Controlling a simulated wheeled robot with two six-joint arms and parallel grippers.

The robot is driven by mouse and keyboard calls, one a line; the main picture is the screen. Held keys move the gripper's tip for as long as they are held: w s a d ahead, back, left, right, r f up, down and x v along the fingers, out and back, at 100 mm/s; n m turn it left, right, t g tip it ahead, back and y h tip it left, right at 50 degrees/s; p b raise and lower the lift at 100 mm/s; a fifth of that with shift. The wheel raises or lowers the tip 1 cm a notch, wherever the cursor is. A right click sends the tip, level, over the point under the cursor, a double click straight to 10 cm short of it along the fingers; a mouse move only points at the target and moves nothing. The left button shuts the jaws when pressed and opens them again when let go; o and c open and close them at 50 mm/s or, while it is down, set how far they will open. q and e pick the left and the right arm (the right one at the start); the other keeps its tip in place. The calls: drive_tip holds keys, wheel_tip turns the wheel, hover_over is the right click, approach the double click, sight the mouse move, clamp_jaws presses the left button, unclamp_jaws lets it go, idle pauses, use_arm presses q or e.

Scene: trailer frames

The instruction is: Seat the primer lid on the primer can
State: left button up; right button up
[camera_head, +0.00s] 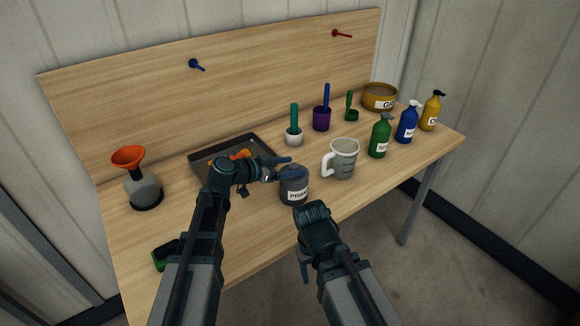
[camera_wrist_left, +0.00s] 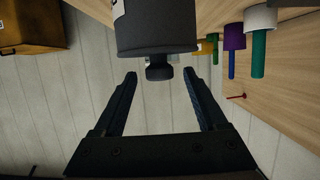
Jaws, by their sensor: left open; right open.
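The dark grey primer can (camera_head: 295,195) stands upright near the table's front edge, its white label partly readable. In the left wrist view, the can (camera_wrist_left: 155,18) appears upside down. The dark lid (camera_wrist_left: 158,50), with a round knob, lies on the can's top; I cannot tell whether it is fully pressed down. My left gripper (camera_head: 288,168) is open at the can's top. Its fingers (camera_wrist_left: 160,85) stand on either side of the knob with gaps and hold nothing. My right gripper (camera_head: 304,266) is open, low in front of the table edge, mostly hidden by its own arm.
A grey mug (camera_head: 341,160) stands close right of the can. A dark tray (camera_head: 206,160) with orange items lies behind my left arm. A funnel-topped jar (camera_head: 142,190) stands left. Pump bottles (camera_head: 380,138) and brush cups (camera_head: 294,137) stand at the back and right.

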use_arm(q)
drive_tip(key=p+v, duration=0.4)
drive_tip(key=v, duration=1)
drive_tip(key=shift+p, duration=0.35)
drive_tip(key=shift+f, duration=0.1)
